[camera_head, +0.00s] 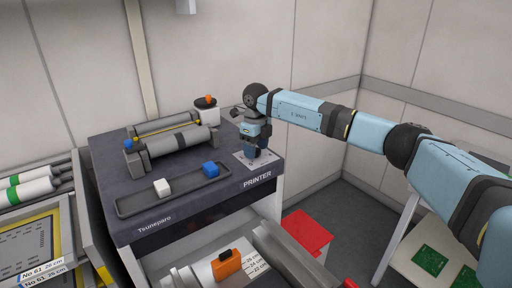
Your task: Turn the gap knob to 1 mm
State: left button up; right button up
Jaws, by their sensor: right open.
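The printer (222,188) is a dark-topped unit with two grey rollers (178,143) at its back left. My right gripper (252,155) points down at the top's right front corner, over a pale marked plate (270,157). It is open, with its fingers low over the plate. The gap knob cannot be clearly made out; the gripper covers much of the plate, and its setting cannot be read. My left gripper is not in view.
An orange-topped white container (207,110) stands behind.

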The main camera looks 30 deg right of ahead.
notch_tip(320, 180, up, 14)
jog(key=b, duration=0.1)
jog(key=shift+f, duration=0.2)
dwell(0.6)
